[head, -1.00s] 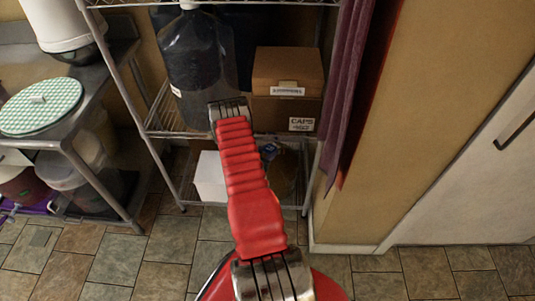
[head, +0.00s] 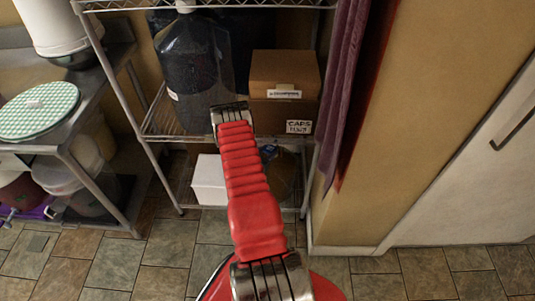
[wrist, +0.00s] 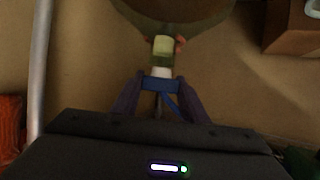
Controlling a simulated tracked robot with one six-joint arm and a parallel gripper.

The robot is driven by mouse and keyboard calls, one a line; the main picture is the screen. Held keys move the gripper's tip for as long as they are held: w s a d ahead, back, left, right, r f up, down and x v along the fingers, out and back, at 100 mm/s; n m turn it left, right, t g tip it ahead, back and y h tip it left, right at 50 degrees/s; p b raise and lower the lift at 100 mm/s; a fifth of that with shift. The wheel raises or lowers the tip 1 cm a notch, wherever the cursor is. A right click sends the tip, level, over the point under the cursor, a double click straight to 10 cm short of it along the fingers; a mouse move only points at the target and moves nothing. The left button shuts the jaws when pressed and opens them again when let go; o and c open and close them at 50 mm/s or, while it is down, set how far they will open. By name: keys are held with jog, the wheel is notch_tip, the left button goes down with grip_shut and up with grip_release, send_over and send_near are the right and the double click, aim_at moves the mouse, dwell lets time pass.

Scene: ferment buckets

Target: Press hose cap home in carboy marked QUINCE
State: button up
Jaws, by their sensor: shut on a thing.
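A large dark carboy (head: 192,62) stands on the wire rack's middle shelf in the head view. Its small white label (head: 173,96) is too small to read, so I cannot confirm QUINCE. Its top is near the upper shelf. My red arm reaches toward it, and my gripper is hidden beyond the arm's far end there. In the wrist view my gripper (wrist: 165,43) has orange-tipped fingers shut on a pale yellow-green piece, apparently the hose cap (wrist: 163,46). A rounded, translucent rim or wall (wrist: 205,22) curves just beyond it. I cannot tell whether they touch.
Cardboard boxes (head: 284,73), one marked CAPS, sit right of the carboy. A white box (head: 209,180) is on the lower shelf. The rack (head: 123,92) has metal posts. A purple curtain (head: 345,90) hangs at right. A steel table (head: 95,105) stands left. Foreground floor is open.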

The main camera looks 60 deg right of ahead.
aim_at(271, 147)
jog(key=shift+s+d+f, duration=0.1)
jog(key=shift+d+f, duration=0.05)
jog(key=shift+d, duration=2.25)
jog(key=shift+a+f, duration=0.1)
jog(key=shift+f, duration=1.15)
dwell(4.0)
jog(key=shift+r, duration=0.15)
